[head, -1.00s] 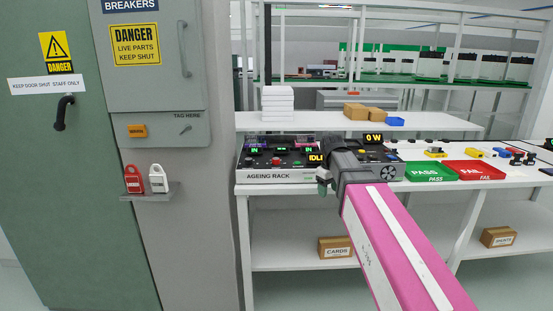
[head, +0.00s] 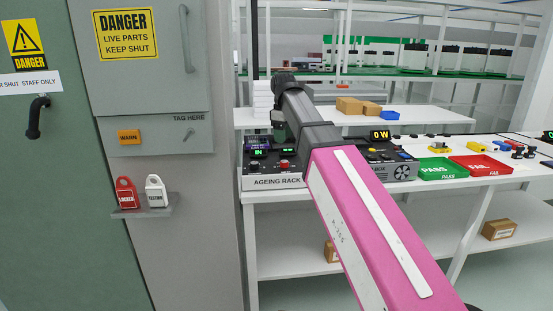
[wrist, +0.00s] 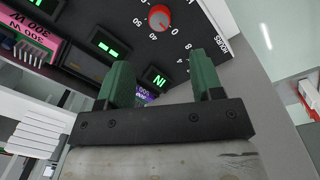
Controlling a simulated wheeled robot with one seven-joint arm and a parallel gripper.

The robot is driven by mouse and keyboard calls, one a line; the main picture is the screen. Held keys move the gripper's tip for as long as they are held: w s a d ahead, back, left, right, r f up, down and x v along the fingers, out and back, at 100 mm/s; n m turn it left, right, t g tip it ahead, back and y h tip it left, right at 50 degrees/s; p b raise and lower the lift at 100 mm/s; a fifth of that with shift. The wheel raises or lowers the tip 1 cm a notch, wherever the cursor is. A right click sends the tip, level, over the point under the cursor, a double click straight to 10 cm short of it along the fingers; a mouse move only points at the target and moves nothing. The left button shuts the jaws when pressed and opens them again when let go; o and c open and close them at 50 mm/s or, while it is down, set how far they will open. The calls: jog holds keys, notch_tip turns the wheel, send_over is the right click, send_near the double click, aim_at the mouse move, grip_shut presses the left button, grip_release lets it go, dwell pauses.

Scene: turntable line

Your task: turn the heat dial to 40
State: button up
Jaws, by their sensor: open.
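The ageing rack (head: 262,183) stands on the white bench, with a dark sloped panel on top. A red dial (wrist: 160,18) with numbers around it, 40 and 50 among them, is at the top of the wrist view. A red knob (head: 284,165) also shows on the panel in the head view. I cannot read the dial's setting. My gripper (wrist: 163,78) is open, its two green fingers apart with nothing between them. The dial lies beyond the fingertips, apart from them. In the head view my gripper (head: 278,128) is over the rack's left part, and my arm hides the rack's middle.
Lit green displays (wrist: 105,45) and a pink block (wrist: 30,38) are on the panel. To the right are a box with a 0 W display (head: 380,135), a green PASS tray (head: 440,176) and a red FAIL tray (head: 490,173).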

aim_at(285, 162)
jog(key=f, duration=1)
jog(key=shift+w+d+f, duration=0.2)
jog(key=shift+w+f, duration=0.05)
jog(key=c, duration=0.9)
